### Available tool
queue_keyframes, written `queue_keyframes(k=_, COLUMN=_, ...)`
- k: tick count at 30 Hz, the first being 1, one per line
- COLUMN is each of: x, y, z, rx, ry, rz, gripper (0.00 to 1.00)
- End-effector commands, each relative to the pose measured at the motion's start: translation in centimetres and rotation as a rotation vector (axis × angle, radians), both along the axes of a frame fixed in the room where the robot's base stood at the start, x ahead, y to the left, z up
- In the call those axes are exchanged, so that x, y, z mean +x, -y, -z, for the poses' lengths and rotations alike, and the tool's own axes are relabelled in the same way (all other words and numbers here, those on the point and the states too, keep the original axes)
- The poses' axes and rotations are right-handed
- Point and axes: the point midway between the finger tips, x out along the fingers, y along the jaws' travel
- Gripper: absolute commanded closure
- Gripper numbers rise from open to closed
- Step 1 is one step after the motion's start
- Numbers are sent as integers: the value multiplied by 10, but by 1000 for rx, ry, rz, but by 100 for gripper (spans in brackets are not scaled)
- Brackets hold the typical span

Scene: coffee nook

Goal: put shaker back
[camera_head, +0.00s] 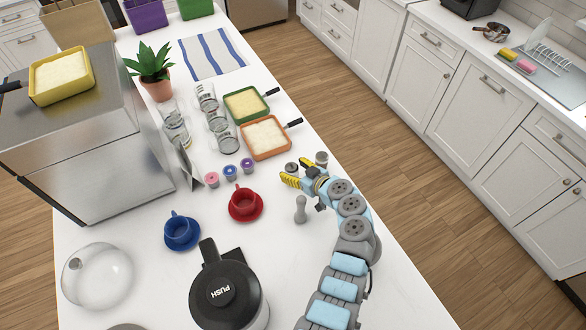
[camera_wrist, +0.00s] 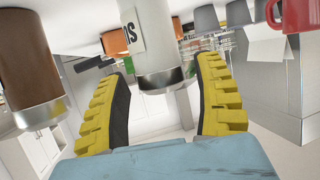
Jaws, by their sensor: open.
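Two shakers stand on the white counter near my gripper. A white shaker (camera_wrist: 152,40) with a metal end and a partly visible label is between my gripper's yellow fingers in the wrist view, which shows the scene upside down. Gaps show on both sides of it. A brown shaker (camera_wrist: 27,60) with a metal end is outside the fingers, at the left of that view. In the head view the white shaker (camera_head: 291,167) shows mostly its dark round top, and the brown shaker (camera_head: 321,158) is to its right. My gripper (camera_head: 299,172) is open, with its fingers around the white shaker.
A grey tamper (camera_head: 300,210) stands in front of my gripper. Orange (camera_head: 265,138) and green (camera_head: 245,104) pans are behind it. A red cup (camera_head: 245,201), a blue cup (camera_head: 180,231) and several small pods are to the left. A kettle (camera_head: 226,290) is at the front. The counter's right edge is close.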

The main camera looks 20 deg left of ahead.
Motion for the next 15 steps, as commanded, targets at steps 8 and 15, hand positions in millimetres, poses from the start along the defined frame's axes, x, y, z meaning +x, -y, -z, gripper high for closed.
queue_keyframes(k=8, x=-11, y=27, z=-9, rx=-1, ry=2, rz=5, gripper=32)
queue_keyframes(k=15, x=-25, y=53, z=-20, rx=-2, ry=1, rz=5, gripper=32)
